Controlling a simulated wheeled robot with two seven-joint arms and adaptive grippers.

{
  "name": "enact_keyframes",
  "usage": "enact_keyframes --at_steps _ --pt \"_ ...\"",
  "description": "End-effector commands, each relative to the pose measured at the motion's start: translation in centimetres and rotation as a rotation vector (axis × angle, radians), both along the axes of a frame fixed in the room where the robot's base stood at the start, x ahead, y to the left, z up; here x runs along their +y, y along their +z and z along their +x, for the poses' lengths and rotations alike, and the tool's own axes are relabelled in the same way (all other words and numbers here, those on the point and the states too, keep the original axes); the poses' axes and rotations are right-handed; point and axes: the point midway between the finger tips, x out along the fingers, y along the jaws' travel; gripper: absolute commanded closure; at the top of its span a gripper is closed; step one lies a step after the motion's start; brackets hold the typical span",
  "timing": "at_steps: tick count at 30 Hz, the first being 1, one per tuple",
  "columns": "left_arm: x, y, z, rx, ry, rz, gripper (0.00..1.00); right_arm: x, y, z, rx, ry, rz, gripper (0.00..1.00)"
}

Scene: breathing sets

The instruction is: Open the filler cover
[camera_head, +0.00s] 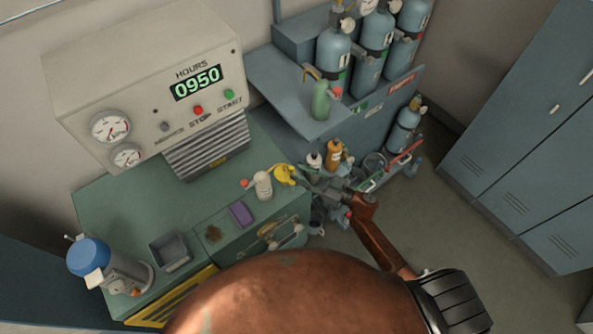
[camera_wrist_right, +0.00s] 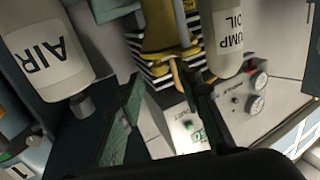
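A yellow part (camera_head: 285,174), possibly the filler cover, stands at the right end of the green bench top. It also shows in the right wrist view (camera_wrist_right: 165,28) at the top centre, beyond the fingers. I cannot tell whether it is open or shut. My right gripper (camera_head: 309,183) is just right of it, fingers pointing toward it. In the right wrist view the fingers (camera_wrist_right: 155,82) are spread, with nothing held between them; contact with the yellow part is unclear. My left gripper is not in view.
A white pump oil bottle (camera_head: 263,186) stands close to the yellow part. Other bottles, including an orange one (camera_head: 334,154), crowd behind the gripper. A purple block (camera_head: 241,213) and grey tray (camera_head: 170,251) lie on the bench. The floor at right (camera_head: 425,205) is clear.

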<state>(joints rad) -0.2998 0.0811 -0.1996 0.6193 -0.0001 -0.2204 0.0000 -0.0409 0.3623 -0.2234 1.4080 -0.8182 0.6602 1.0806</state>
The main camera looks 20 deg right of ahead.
Motion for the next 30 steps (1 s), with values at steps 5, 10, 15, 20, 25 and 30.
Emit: enact_keyframes --at_steps 5,10,15,20,25,30 --pt "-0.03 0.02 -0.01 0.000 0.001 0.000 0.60 1.06 -0.06 1.21 0.001 -0.001 0.001 0.68" --pt "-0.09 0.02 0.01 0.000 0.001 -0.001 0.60 1.31 -0.06 1.44 0.001 -0.001 -0.001 0.68" --pt "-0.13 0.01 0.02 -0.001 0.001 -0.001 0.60 1.29 -0.06 1.42 0.001 -0.001 0.000 0.69" --pt "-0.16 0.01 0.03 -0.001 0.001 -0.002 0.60 1.28 -0.07 1.42 0.001 -0.001 0.000 0.80" --pt "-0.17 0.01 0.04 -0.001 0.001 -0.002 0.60 1.27 -0.07 1.41 0.001 -0.001 0.000 0.92" --pt "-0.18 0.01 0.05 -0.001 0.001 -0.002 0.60 1.26 -0.07 1.41 0.001 -0.001 0.000 1.00"
